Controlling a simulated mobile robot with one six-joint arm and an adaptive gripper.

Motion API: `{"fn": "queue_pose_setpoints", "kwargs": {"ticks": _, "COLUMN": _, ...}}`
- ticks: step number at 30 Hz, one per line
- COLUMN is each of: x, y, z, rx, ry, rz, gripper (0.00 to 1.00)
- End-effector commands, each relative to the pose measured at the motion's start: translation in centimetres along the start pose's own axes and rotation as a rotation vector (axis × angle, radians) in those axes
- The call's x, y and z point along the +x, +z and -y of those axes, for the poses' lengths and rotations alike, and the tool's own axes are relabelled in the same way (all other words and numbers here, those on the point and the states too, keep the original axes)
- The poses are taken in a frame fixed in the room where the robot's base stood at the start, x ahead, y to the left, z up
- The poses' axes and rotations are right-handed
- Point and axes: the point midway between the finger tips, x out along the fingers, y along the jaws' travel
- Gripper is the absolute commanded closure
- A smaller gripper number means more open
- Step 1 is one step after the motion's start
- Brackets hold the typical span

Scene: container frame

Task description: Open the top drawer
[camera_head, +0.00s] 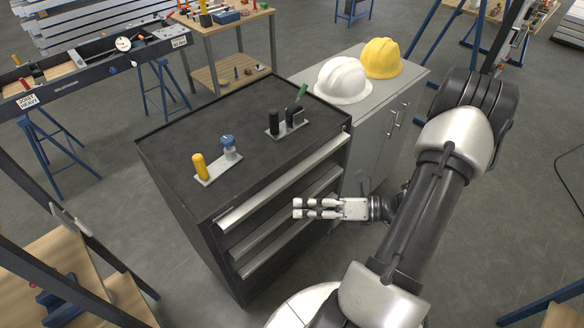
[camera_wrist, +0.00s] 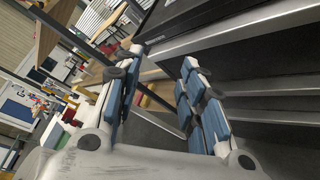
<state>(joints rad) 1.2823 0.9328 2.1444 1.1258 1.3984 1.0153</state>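The dark drawer cabinet (camera_head: 178,185) stands in the middle of the head view, with several drawers stacked on its front. The top drawer's long silver handle (camera_head: 280,185) runs along the upper front edge. The top drawer looks shut. Silver handle bars also cross the right of the wrist view, the uppermost one (camera_wrist: 235,34) near the cabinet's top edge. My gripper (camera_head: 297,208) is in front of the cabinet's front, lower than the top handle in the picture. In the wrist view its two fingers (camera_wrist: 160,60) are apart with nothing held between them.
On the cabinet top stand a yellow-handled tool (camera_head: 200,167), a blue-topped item (camera_head: 229,146) and a holder with dark tools (camera_head: 285,124). A grey cupboard (camera_head: 400,88) beside it carries white (camera_head: 342,80) and yellow (camera_head: 381,58) helmets. Floor is clear below my gripper.

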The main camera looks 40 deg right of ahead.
Motion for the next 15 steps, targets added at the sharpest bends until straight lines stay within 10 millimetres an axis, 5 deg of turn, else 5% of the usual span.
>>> {"fn": "queue_pose_setpoints", "kwargs": {"ticks": 6, "x": -6.0, "y": -1.3, "z": 6.9, "rx": 0.465, "ry": -0.025, "rz": 0.465, "gripper": 0.63}}
{"fn": "queue_pose_setpoints", "kwargs": {"ticks": 15, "x": -8.4, "y": -2.7, "z": 10.2, "rx": 0.658, "ry": -0.009, "rz": 0.684, "gripper": 0.63}}
